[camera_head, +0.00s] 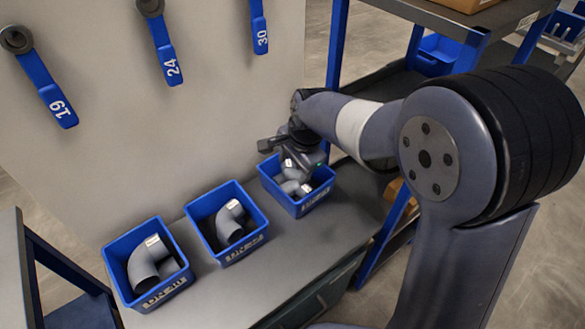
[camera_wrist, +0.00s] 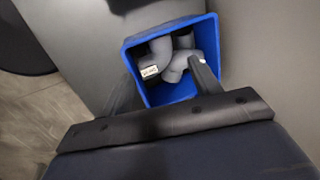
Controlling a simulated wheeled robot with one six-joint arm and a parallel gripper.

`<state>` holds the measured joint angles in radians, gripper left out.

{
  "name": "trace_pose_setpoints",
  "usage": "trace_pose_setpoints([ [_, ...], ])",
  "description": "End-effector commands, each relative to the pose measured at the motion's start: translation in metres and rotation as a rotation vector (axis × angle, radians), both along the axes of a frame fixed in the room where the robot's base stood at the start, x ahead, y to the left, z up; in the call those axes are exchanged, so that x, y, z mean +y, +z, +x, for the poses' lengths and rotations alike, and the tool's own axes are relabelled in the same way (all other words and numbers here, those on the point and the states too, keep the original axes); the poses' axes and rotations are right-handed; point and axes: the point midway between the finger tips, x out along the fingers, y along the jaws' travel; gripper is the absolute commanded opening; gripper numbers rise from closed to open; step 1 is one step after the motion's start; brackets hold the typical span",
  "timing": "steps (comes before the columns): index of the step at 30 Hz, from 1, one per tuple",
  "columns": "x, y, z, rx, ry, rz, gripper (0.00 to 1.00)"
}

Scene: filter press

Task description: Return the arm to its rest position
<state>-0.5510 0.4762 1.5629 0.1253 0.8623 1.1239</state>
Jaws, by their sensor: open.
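My gripper (camera_wrist: 168,85) is open, with its two fingers spread over the right-hand blue bin (camera_wrist: 131,42). Grey pipe elbows (camera_wrist: 185,57) lie in that bin, one with a white label. In the head view my arm reaches in from the right, and its gripper (camera_head: 279,152) is above the same bin (camera_head: 313,200). The fingertips are partly hidden there, and I cannot tell whether they touch an elbow. Nothing shows clearly held between the fingers.
A middle blue bin (camera_head: 227,258) and a left blue bin (camera_head: 165,296) hold grey elbows on the grey bench (camera_head: 335,235). A panel behind carries blue levers (camera_head: 47,88) marked 19, 24 and 30. A blue-framed shelf (camera_head: 337,45) stands close behind my arm.

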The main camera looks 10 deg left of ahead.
Motion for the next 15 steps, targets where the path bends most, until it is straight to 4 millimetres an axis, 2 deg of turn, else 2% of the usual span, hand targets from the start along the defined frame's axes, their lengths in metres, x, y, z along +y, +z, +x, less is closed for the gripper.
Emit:
trace_pose_setpoints([
  [8, 0.000, -0.002, 0.000, 0.000, 0.000, 0.000, 0.60],
  [11, 0.002, -0.010, 0.002, 0.001, 0.000, -0.001, 0.60],
  [15, 0.006, -0.032, 0.005, 0.003, 0.001, -0.001, 0.60],
])
